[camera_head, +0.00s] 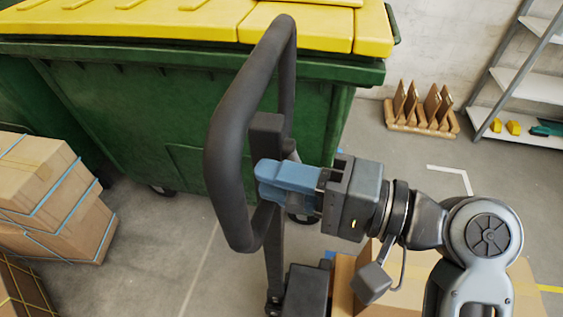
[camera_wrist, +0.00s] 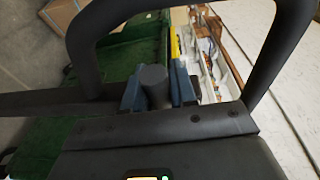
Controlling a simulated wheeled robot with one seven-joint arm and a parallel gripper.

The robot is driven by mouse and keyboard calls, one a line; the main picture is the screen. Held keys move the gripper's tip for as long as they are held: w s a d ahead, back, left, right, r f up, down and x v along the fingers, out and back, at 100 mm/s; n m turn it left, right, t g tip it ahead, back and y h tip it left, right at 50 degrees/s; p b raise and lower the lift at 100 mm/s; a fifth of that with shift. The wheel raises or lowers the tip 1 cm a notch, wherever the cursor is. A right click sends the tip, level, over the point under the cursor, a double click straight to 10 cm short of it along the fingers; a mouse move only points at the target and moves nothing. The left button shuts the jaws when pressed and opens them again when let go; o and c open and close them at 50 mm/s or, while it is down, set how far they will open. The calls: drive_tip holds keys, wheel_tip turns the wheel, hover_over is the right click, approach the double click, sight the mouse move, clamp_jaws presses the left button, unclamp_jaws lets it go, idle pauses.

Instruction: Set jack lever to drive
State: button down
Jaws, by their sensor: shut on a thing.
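The jack's dark handle loop (camera_head: 226,140) stands upright on its post in the middle of the head view. In the wrist view the loop (camera_wrist: 290,40) arches around my fingers. My gripper (camera_head: 268,176), with blue fingers, reaches into the loop from the right. In the wrist view my gripper (camera_wrist: 156,90) is shut on a dark rounded piece, the jack lever (camera_wrist: 154,78), with one finger on each side. In the head view my fingers hide the lever, so its setting cannot be told.
A green bin with a yellow lid (camera_head: 200,110) stands behind the handle. Strapped cardboard boxes (camera_head: 45,190) are stacked at left. A wooden rack (camera_head: 420,120) and grey shelves (camera_head: 510,85) stand at back right. Another cardboard box (camera_head: 345,285) lies below my arm.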

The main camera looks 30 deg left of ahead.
idle(0.3)
drive_tip(key=c, duration=1.3)
unclamp_jaws()
drive_tip(key=shift+o, duration=0.2)
drive_tip(key=d+b, duration=0.1)
drive_tip(key=d, duration=0.6)
drive_tip(key=shift+w+d+r, duration=0.25)
drive_tip(key=shift+w+d, duration=0.15)
